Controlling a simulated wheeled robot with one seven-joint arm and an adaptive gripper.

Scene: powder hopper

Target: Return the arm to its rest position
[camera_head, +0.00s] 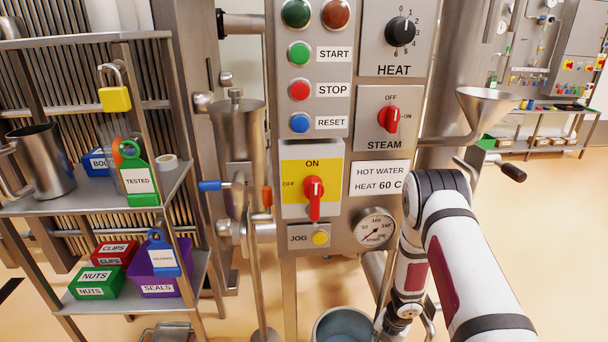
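My white and grey arm (455,240) comes in from the lower right of the head view. It bends at a dark joint in front of the lower right of the control panel. From there it runs down towards the floor near a bucket. My gripper is not clearly visible; the arm's lower end is at the bottom edge, and I cannot see any fingers. No object can be seen held.
The control panel (310,235) stands in the middle, close to my arm, with a gauge (375,229) beside it. A steel funnel (487,104) is behind the arm. A bucket (343,326) is at the bottom. A shelf (100,200) with bins stands left. Open floor lies right.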

